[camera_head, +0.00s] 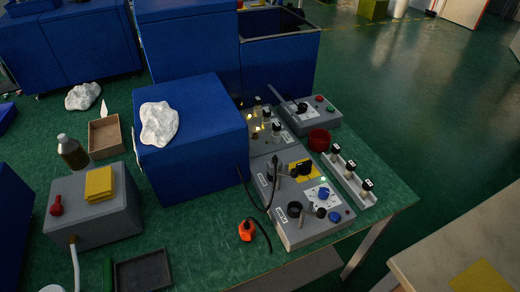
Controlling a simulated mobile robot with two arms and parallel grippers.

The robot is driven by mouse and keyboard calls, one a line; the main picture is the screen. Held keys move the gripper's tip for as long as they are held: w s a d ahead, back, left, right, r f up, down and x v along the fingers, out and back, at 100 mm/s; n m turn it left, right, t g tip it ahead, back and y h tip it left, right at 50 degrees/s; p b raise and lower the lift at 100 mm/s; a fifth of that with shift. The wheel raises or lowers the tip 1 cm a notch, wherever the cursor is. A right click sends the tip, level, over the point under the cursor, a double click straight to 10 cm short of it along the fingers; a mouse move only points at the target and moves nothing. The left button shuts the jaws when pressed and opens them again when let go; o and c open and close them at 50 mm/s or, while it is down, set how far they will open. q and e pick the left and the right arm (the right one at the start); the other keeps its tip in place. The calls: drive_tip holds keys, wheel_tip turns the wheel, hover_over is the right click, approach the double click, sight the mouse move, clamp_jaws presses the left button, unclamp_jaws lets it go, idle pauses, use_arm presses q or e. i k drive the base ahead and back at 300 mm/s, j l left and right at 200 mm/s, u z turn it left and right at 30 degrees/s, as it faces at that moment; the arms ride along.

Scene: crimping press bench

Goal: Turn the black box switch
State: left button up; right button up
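No gripper or arm of mine shows in the head view. A grey control panel (265,196) sits at the bench's front right, with several black knobs, blue knobs and a yellow plate (300,168) on it. One large black knob (294,208) is near its front left. A narrow grey strip (357,187) beside it carries 3 black-topped switches.
A blue machine housing (192,150) stands left of the panels, with a white crumpled cloth (159,123) on top. A black cable and an orange object (246,231) lie before the panel. A red bowl (319,139) stands behind the strip. Green floor at right is open.

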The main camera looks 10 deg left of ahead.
sight(304, 168)
drive_tip(key=k+l+u, duration=0.15)
drive_tip(key=l+u, duration=0.2)
drive_tip(key=u, duration=0.15)
drive_tip(key=k+l+u, duration=0.15)
drive_tip(key=u, duration=0.3)
drive_tip(key=k+l+u, duration=0.25)
drive_tip(key=u, duration=0.25)
